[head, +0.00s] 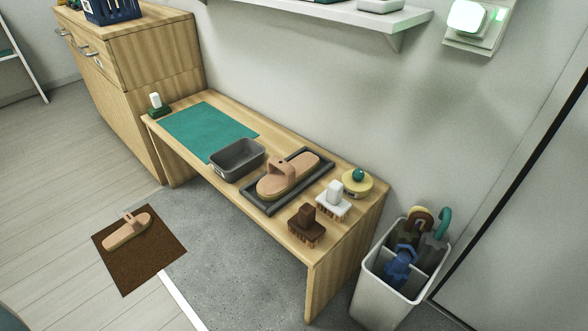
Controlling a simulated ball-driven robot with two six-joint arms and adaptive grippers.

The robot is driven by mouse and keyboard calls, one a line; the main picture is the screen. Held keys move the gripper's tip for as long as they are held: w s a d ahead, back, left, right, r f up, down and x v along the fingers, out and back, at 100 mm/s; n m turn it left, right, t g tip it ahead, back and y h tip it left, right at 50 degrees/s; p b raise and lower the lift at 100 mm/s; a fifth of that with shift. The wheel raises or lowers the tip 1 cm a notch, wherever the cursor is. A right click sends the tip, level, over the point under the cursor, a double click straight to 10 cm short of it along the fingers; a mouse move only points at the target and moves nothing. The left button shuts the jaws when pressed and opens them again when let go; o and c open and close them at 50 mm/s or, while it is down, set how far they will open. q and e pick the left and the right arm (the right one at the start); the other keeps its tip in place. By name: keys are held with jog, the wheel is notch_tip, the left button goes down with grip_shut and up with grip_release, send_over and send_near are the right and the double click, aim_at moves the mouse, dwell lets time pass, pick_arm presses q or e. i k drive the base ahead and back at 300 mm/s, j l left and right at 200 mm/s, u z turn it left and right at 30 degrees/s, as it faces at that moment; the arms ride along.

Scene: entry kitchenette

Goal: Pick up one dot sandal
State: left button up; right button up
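One tan sandal (289,177) with a single strap lies in a dark grey tray (258,203) on the wooden bench. A similar tan sandal (127,231) lies on a brown mat (125,283) on the floor at the left. Dots are too small to make out on either sandal. Neither of my grippers is in view.
The bench (240,212) also holds a green mat (208,132), a grey bin (237,160), a brown brush (306,226), a white brush (333,201) and a round yellowish item (357,184). A white umbrella-stand-like bin (382,299) stands at the bench's right end. Grey floor in front is clear.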

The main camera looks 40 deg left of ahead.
aim_at(278, 182)
jog(key=i+l, duration=0.5)
jog(key=u, duration=0.45)
jog(key=i+l+u, duration=0.1)
jog(key=u, duration=0.35)
jog(key=l+u, duration=0.1)
jog(key=u, duration=0.4)
jog(key=i+l+u, duration=0.1)
jog(key=u, duration=0.35)
